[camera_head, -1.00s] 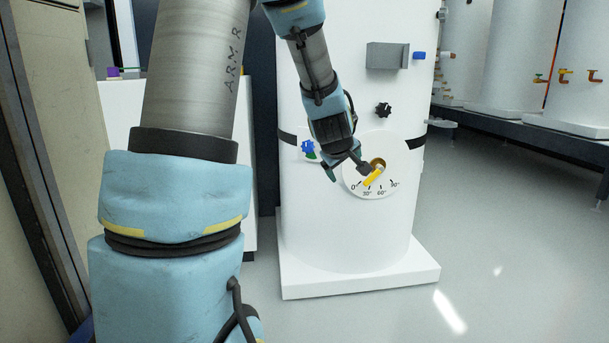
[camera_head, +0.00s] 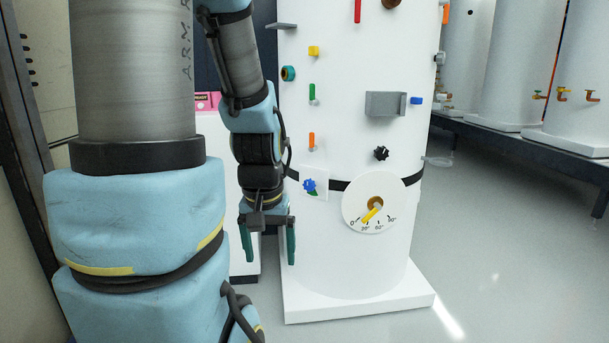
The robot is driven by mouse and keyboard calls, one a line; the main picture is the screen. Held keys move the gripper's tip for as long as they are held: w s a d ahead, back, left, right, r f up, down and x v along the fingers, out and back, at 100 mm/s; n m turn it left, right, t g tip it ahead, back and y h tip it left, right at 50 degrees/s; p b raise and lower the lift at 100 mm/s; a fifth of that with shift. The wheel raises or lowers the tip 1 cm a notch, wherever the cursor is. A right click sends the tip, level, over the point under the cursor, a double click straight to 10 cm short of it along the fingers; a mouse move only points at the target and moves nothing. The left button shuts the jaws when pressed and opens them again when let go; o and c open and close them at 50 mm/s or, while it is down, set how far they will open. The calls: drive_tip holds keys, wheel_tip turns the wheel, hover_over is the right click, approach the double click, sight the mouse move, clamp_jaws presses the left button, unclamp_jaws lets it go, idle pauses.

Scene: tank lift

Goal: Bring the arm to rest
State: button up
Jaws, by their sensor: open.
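My gripper (camera_head: 268,246) hangs pointing down at the left side of the white tank (camera_head: 345,255). Its two dark green fingers are spread apart with nothing between them. My arm comes down from the top of the picture to the left of the tank. The pointer is tilted toward the lower left, near the 30° mark. Whether the gripper touches the tank cannot be told.
Close by on the tank are a blue knob (camera_head: 310,186), a black knob (camera_head: 381,153), a grey box (camera_head: 385,104) and several small coloured handles. A white cabinet (camera_head: 216,135) stands behind my arm. The floor (camera_head: 490,250) to the right is clear.

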wheel_tip(320, 180, up, 25)
drive_tip(key=p, duration=2.3)
drive_tip(key=shift+r, duration=0.2)
drive_tip(key=shift+o, duration=0.2)
drive_tip(key=shift+o, duration=0.8)
